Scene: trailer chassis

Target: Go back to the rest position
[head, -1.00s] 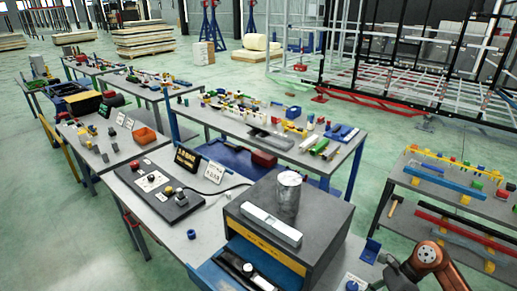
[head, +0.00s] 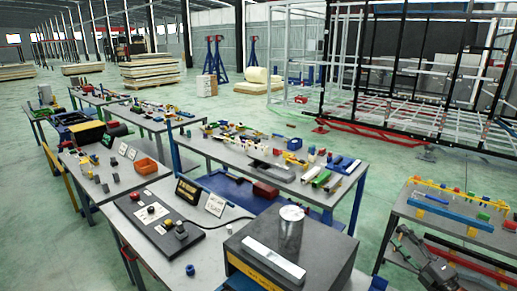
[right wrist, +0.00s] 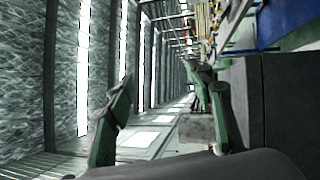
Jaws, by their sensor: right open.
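My right gripper (head: 402,243) is at the lower right of the head view, in front of the right-hand shelf table. Its dark fingers are apart and nothing is between them. The right wrist view also shows the two green-edged fingers (right wrist: 165,105) spread, with the hall's wall and ceiling beyond. My left gripper is in neither current view.
A shelf table (head: 465,225) with coloured bars stands behind the right gripper. Tables with small parts fill the left and middle. Green floor (head: 380,190) is clear between tables.

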